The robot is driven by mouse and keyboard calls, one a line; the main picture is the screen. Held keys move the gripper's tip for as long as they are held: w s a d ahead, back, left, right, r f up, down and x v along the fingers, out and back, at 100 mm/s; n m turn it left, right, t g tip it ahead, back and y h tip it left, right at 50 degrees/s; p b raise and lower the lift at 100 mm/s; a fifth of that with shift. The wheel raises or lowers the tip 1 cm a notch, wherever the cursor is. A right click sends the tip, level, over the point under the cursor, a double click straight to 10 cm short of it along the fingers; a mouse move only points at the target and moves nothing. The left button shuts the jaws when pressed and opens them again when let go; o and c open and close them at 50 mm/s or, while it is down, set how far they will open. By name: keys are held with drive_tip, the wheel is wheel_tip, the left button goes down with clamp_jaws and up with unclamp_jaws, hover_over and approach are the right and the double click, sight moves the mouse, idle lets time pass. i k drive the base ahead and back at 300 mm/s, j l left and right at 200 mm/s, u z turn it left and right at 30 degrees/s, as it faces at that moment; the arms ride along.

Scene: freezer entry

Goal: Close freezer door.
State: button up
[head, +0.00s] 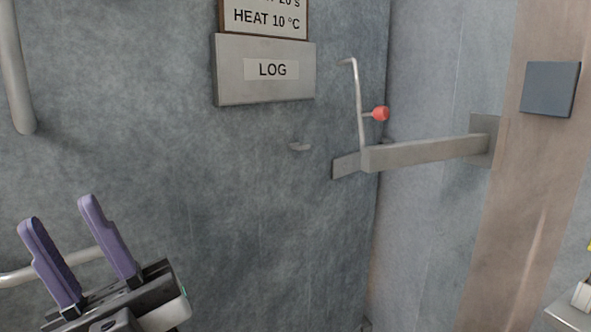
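In the head view, a grey metal horizontal bar (425,151) spans the corner between the large grey wall surface and the paler panel (425,230) at the right. A thin upright rod (357,105) with a red knob (380,114) stands at the bar's left end. I cannot tell for sure which surface is the freezer door, or whether it stands open. My gripper (58,212) is at the lower left, well apart from the bar and knob. Its two purple fingers are spread, with nothing seen between them.
A grey LOG box (265,70) hangs on the wall below a sign (263,17). A pale upright tube (15,70) is at the upper left; another pale tube (80,257) passes behind my fingers. A dark square plate (549,89) is on the brownish strip at right.

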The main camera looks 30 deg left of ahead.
sight(235, 160)
drive_tip(key=k+l+u, duration=0.1)
drive_tip(key=l+u, duration=0.15)
drive_tip(key=u, duration=0.2)
drive_tip(key=k+l+u, duration=0.15)
drive_tip(key=u, duration=0.25)
drive_tip(key=k+l+u, duration=0.2)
drive_tip(key=u, duration=0.25)
